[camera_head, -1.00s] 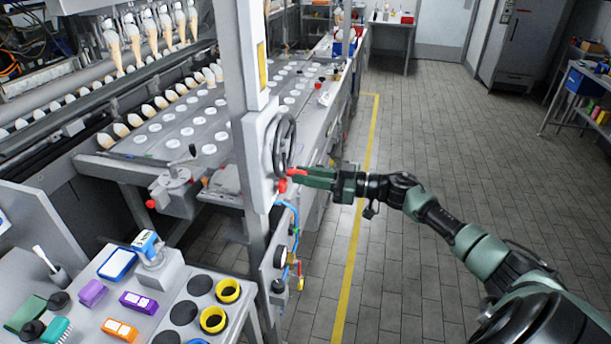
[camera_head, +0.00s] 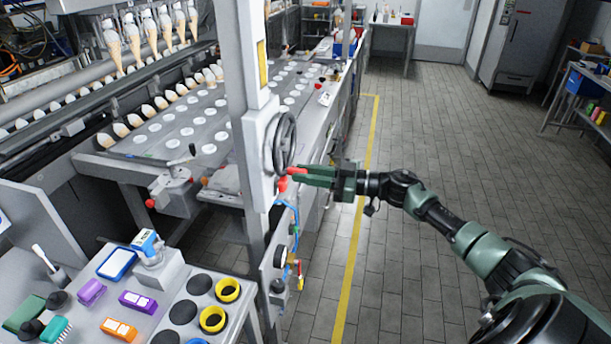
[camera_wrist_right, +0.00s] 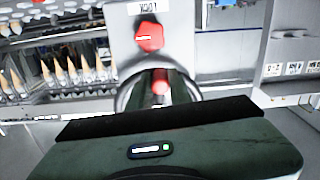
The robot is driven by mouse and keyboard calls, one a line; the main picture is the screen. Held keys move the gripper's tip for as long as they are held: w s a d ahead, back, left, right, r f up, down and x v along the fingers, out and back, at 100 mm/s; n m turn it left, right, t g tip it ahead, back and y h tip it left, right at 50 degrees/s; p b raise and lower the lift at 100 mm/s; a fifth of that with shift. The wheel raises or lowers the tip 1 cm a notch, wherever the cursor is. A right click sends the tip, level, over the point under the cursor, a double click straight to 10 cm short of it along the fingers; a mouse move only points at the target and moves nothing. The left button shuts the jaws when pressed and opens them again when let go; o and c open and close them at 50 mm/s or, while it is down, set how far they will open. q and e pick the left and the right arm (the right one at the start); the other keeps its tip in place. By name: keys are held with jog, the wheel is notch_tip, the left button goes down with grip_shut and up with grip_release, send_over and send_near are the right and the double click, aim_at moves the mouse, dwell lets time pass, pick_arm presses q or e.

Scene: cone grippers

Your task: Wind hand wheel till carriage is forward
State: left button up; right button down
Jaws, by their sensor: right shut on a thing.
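The hand wheel (camera_head: 284,141) is a dark ring on the side of the grey post of the machine, upright and seen nearly edge-on. My right gripper (camera_head: 300,172) is at the wheel's lower edge, shut on its red handle (camera_head: 283,183). In the right wrist view the red handle (camera_wrist_right: 161,80) shows in front of the wheel's rim (camera_wrist_right: 124,95), with the gripper body hiding the lower part. The machine's carriage cannot be made out for certain. My left gripper is not in view.
A red knob (camera_wrist_right: 149,37) sits above the wheel in the wrist view. A front bench (camera_head: 165,310) holds brushes, coloured boxes and yellow-ringed cups. The tiled floor (camera_head: 430,130) is open to the right.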

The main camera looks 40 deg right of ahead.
aim_at(288, 115)
jog(key=w+d+r+n+b, duration=0.55)
jog(key=n+b, duration=0.65)
jog(key=n, duration=0.3)
jog(key=s+a+r+n+b, duration=0.3)
jog(key=r+n+b, duration=0.3)
jog(key=n, duration=1.2)
jog(key=shift+r, duration=1.2)
jog(key=shift+s, duration=0.15)
jog(key=shift+f, duration=0.1)
